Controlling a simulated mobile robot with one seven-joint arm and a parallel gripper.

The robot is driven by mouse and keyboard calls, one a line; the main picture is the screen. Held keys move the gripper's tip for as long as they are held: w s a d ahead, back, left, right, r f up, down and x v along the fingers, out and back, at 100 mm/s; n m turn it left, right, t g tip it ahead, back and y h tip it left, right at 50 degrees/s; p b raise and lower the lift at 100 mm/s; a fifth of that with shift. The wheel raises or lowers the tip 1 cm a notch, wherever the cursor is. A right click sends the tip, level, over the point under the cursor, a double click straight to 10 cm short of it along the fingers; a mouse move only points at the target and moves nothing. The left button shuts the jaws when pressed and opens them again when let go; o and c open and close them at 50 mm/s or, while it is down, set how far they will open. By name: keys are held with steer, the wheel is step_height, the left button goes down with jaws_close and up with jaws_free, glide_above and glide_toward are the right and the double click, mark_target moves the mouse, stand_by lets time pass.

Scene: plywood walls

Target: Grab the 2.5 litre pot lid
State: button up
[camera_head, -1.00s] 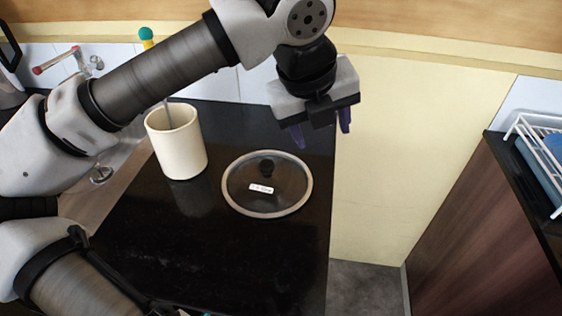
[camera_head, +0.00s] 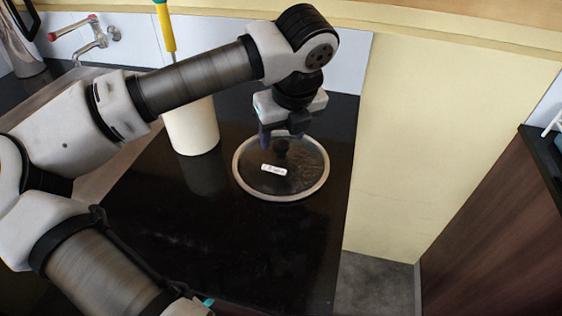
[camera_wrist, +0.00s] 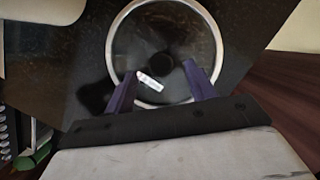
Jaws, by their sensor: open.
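The pot lid (camera_head: 297,182) is a round glass disc with a pale metal rim, a black knob (camera_head: 281,147) and a small white label. It lies flat on the black countertop. My gripper (camera_head: 281,140) is open, with its purple fingers pointing down at the lid's far part, by the knob. In the wrist view the lid (camera_wrist: 196,50) fills the upper middle, and its knob (camera_wrist: 162,65) shows ahead of and between the spread fingertips (camera_wrist: 150,75). Nothing is between the fingers that I can see held. The exact height of the fingertips above the lid is hard to tell.
A cream utensil pot (camera_head: 193,128) stands left of the lid, partly hidden by my arm, with a yellow-handled utensil (camera_head: 166,28) rising from it. A sink tap (camera_head: 92,38) is at the far left. The countertop (camera_head: 215,245) in front of the lid is clear.

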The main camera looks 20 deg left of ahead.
mark_target(281, 143)
steer(key=x, duration=0.4)
steer(key=shift+w+f+b, duration=0.1)
steer(key=shift+b, duration=0.2)
jaws_close()
